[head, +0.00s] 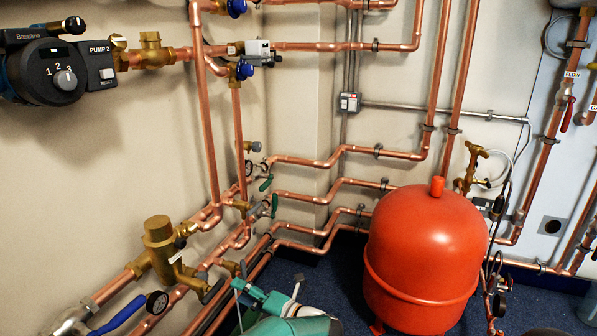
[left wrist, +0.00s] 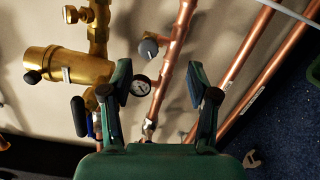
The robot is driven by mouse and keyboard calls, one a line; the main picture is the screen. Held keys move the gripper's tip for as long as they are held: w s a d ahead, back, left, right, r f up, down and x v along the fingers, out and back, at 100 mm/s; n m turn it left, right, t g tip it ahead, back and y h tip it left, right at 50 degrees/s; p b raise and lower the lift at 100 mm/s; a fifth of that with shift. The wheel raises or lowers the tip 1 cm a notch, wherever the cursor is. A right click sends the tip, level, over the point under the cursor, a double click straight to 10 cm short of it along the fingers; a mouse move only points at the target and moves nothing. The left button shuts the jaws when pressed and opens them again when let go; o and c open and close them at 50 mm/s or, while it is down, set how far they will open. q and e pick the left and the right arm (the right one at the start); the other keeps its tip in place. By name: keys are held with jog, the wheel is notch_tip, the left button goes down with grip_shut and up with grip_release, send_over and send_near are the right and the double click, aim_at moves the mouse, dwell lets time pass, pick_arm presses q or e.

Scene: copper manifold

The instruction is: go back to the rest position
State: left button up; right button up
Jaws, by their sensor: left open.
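My left gripper (head: 268,288) is teal-green and shows at the bottom of the head view, in front of the lower copper pipes. In the left wrist view its two dark green fingers (left wrist: 160,82) stand wide apart with nothing held between them. A copper pipe with a pressure gauge (left wrist: 140,86) runs behind the gap between the fingers. A large brass fitting (left wrist: 60,72) lies left of them in that view. I cannot tell how far the fingertips are from the pipe. My right gripper is in neither view.
A red tank (head: 425,255) stands on the dark blue floor (head: 330,270), right of my left gripper. Copper pipes (head: 300,160) line the walls. A brass valve body (head: 160,245) and a blue lever handle (head: 118,314) are at lower left. A pump (head: 60,72) is at upper left.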

pick_arm(q)
notch_tip(320, 180, down, 8)
jog(key=w+a+m+t+h+p, duration=0.2)
jog(key=w+a+m+t+h, duration=0.15)
jog(key=m+h, duration=0.6)
jog(key=s+d+f+m+g+h+p, duration=0.15)
jog(key=s+f+m+h, duration=0.25)
jog(key=s+f+m, duration=0.5)
jog(key=s+d+f+m+g+h+p, duration=0.1)
jog(key=s+d+m+g+h, duration=0.2)
jog(key=s, duration=0.7)
jog(key=s+m+g+h+p, duration=0.1)
jog(key=s+m+g, duration=0.3)
jog(key=s, duration=0.5)
jog(key=s+d+f+m+g+h+p, duration=0.15)
jog(key=s+m, duration=0.35)
jog(key=s, duration=0.5)
notch_tip(320, 180, up, 39)
jog(key=g+h+p, duration=0.1)
jog(key=p, duration=3.6)
jog(key=shift+s+d+f, duration=0.15)
jog(key=shift+s+d, duration=0.15)
jog(key=shift+d, duration=0.15)
jog(key=shift+m, duration=0.25)
